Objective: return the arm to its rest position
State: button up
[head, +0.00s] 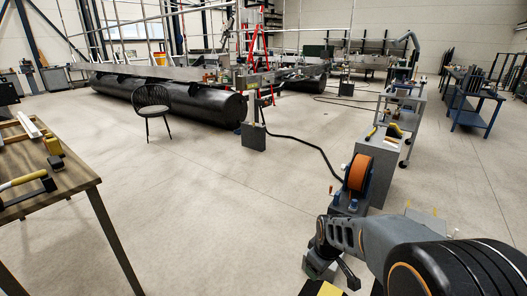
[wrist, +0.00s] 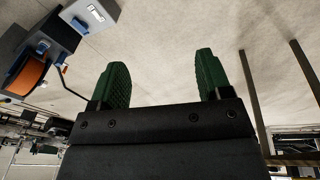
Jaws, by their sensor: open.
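My gripper shows in the wrist view (wrist: 160,85) with its two green-padded fingers standing well apart. Nothing is between them, and bare concrete floor lies beyond. In the head view my arm reaches in from the lower right corner, and my gripper (head: 325,268) hangs low at its end over the floor. Its fingers are small and partly hidden by the wrist there.
A grey cabinet with an orange wheel (head: 359,173) stands just beyond my arm. A wooden table (head: 75,180) with a mallet is at the left. A black chair (head: 152,103) stands before a long black float (head: 170,103). The middle floor (head: 200,200) is clear.

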jog(key=s+r+m+p, duration=0.4)
jog(key=s+r+p, duration=0.1)
jog(key=r, duration=0.6)
jog(key=s+r+m+t+p, duration=0.1)
jog(key=s+r+m+p, duration=0.2)
jog(key=r, duration=0.8)
jog(key=s+p, duration=0.2)
jog(key=s, duration=0.2)
jog(key=shift+s+r+m, duration=0.3)
jog(key=shift+s+m, duration=0.05)
jog(key=shift+m, duration=0.05)
